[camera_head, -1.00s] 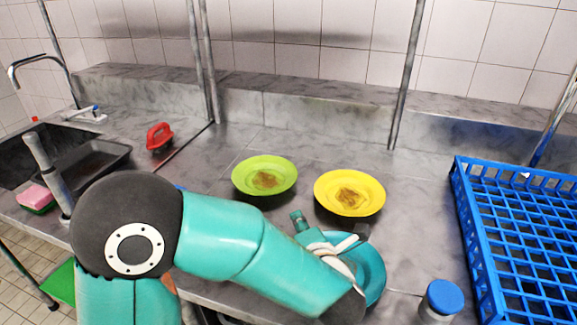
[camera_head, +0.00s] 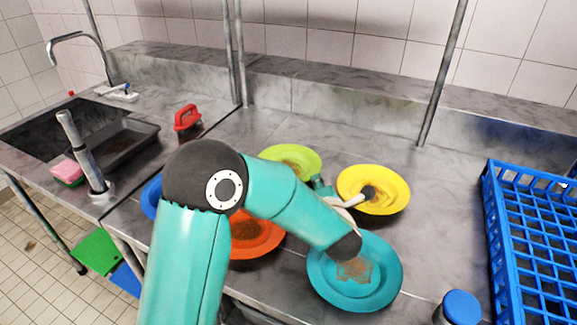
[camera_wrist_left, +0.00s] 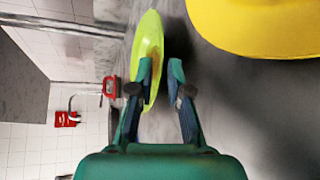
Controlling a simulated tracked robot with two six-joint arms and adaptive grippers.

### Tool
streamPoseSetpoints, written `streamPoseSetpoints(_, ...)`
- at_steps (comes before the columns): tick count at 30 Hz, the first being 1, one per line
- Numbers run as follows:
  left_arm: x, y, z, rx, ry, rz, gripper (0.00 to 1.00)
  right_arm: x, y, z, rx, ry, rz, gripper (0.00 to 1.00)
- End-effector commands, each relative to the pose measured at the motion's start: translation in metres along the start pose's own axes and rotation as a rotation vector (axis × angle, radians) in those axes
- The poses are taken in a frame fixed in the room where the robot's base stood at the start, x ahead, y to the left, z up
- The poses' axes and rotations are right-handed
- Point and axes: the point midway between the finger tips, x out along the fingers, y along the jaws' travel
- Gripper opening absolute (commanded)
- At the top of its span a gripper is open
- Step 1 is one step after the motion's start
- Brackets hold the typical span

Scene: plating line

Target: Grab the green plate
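The green plate (camera_head: 292,156) lies on the grey counter behind my left arm, with a brown smear; my arm and gripper hide its lower part. In the left wrist view the green plate (camera_wrist_left: 150,45) shows as a thin tilted disc at the fingertips. My left gripper (camera_head: 345,188) is between the green plate and the yellow plate (camera_head: 385,180). In the wrist view, the gripper (camera_wrist_left: 161,68) is open, with a gap between its fingers. The plate's edge overlaps the left finger; I cannot tell whether they touch. My right gripper is not in view.
A teal plate (camera_head: 378,292) and an orange plate (camera_head: 262,243) lie near the front, under or beside my arm. A blue plate (camera_head: 151,196) is partly hidden. A blue rack (camera_head: 497,235) stands at right, a blue-topped item (camera_head: 461,305) in front. The sink (camera_head: 45,140) is left.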

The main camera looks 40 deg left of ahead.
Motion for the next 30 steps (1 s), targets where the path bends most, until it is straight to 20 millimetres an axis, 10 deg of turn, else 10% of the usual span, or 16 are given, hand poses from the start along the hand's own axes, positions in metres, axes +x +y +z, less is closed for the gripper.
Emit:
streamPoseSetpoints(12, 0.048, -0.003, -0.001, 0.000, 0.002, -0.001, 0.17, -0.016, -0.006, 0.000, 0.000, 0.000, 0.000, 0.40)
streamPoseSetpoints(30, 0.051, -0.004, -0.001, 0.001, 0.000, -0.002, 0.00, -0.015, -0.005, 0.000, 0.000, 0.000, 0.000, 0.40)
